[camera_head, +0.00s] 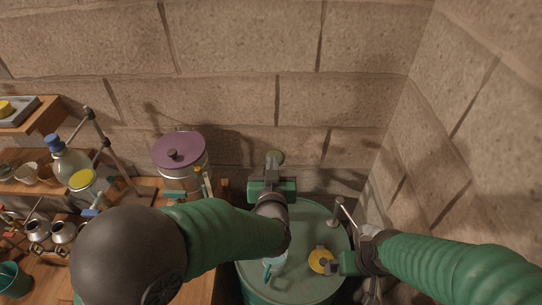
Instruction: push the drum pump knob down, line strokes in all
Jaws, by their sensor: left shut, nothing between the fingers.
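The green drum (310,221) stands in the corner by the stone wall. A round grey-green knob (275,157), seemingly the pump knob, shows just beyond the fingertips of my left gripper (272,172). The gripper is shut and empty; I cannot tell whether it touches the knob. My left forearm and gripper hide whatever is below the knob. My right gripper (338,262) is low over the drum top, beside a yellow round cap (320,260). Its fingers are too hidden to show whether they are open or touch the cap.
A metal pot with a purple lid (177,150) stands on the wooden bench left of the drum. A metal post (335,218) rises from the drum near my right wrist. A pale blue object (275,262) is partly hidden. Glassware and small pots crowd the left.

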